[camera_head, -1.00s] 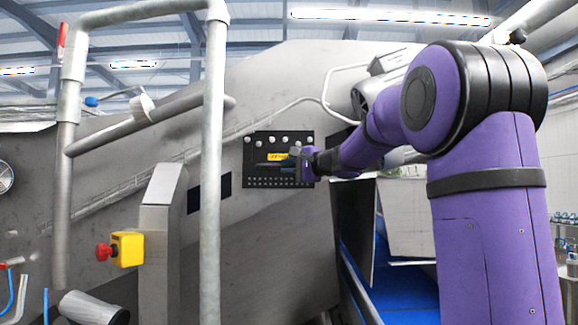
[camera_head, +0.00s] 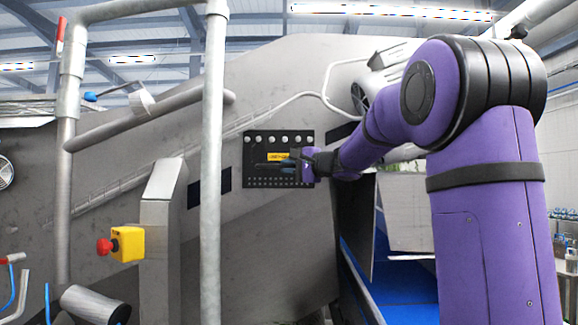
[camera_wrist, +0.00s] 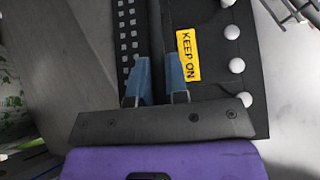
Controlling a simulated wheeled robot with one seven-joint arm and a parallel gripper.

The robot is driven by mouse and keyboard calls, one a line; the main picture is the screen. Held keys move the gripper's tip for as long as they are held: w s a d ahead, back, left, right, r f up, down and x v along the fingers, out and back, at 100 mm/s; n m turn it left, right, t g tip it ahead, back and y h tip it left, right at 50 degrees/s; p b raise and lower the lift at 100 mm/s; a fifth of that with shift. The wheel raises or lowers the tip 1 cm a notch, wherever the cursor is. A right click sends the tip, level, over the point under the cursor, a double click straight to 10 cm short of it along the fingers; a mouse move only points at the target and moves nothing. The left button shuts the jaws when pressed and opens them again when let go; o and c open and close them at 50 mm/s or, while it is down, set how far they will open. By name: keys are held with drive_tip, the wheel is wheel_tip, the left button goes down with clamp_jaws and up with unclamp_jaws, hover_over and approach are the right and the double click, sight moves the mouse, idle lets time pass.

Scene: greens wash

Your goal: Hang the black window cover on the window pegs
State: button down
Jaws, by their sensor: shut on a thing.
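The black window cover (camera_head: 250,172) lies against the slanted grey machine wall, nearly upright. It bears a yellow KEEP ON label (camera_head: 278,156), which also shows in the wrist view (camera_wrist: 189,56), and a band of small pale squares (camera_wrist: 130,35). A row of pale round peg heads (camera_head: 271,140) shows along the cover's top edge; several show in the wrist view (camera_wrist: 232,32). My gripper (camera_head: 292,163) is at the cover's right half, its blue fingers (camera_wrist: 160,82) closed around a dark raised bar on its face. The window is hidden; I cannot tell how the pegs sit in the cover.
A grey pipe frame (camera_head: 212,200) stands in front, left of the cover. A red stop button on a yellow box (camera_head: 127,244) is at lower left. Dark rectangular patches (camera_head: 225,181) lie left of the cover. A blue conveyor (camera_head: 385,295) lies below my arm.

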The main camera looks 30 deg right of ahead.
drive_tip(key=shift+f, duration=0.15)
drive_tip(key=c, duration=1.1)
unclamp_jaws()
drive_tip(key=shift+o, duration=0.2)
drive_tip(key=v, duration=1)
drive_tip(key=shift+s+d, duration=0.15)
drive_tip(key=shift+s, duration=0.25)
